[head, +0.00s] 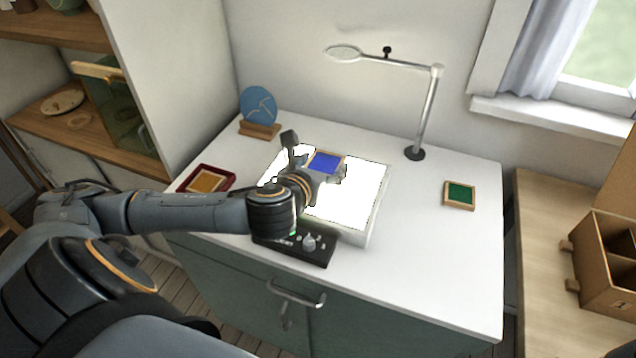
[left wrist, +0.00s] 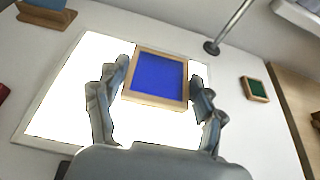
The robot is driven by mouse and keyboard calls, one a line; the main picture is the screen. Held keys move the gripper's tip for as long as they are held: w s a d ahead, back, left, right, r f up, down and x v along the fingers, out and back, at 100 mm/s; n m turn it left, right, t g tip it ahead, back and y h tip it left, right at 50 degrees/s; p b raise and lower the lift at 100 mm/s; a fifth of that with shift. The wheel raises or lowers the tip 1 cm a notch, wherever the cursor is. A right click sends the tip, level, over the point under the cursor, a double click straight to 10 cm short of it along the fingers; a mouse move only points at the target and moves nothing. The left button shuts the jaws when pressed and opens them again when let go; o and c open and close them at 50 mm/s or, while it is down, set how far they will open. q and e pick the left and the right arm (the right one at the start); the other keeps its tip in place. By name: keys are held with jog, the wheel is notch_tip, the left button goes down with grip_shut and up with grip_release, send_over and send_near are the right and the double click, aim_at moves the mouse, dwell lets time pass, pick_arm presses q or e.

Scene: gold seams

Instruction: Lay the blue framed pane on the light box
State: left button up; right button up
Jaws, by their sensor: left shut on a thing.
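The blue framed pane (head: 325,162) has a light wooden frame and is over the lit white light box (head: 372,200), near its far part. In the left wrist view the pane (left wrist: 158,80) sits between my two fingers, with the bright surface of the light box (left wrist: 62,105) around it. My left gripper (head: 321,173) is shut on the pane by its frame. I cannot tell whether the pane's underside touches the light box. My arm and gripper hide part of the light box in the head view. My right gripper is not in view.
An amber pane in a red tray (head: 222,173) lies left of the light box; a green framed pane (head: 459,195) lies right. A blue disc (head: 258,106) on a stand and a magnifier arm (head: 425,115) stand behind. A black control box (head: 292,247) is in front.

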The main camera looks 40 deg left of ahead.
pick_arm(q)
jog(key=shift+w+a+f, duration=0.3)
jog(key=shift+a+f, duration=0.05)
jog(key=shift+f, duration=0.15)
jog(key=shift+w+a+f, duration=0.3)
jog(key=shift+a+f, duration=0.05)
jog(key=shift+f, duration=0.15)
jog(key=f, duration=0.2)
jog(key=f+b, duration=0.1)
jog(key=shift+w+a+f, duration=0.15)
jog(key=shift+a+f, duration=0.1)
jog(key=shift+f, duration=0.15)
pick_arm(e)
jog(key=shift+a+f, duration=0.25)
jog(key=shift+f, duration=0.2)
pick_arm(q)
jog(key=shift+f, duration=0.1)
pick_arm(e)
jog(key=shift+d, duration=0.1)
pick_arm(q)
jog(key=o, duration=1.2)
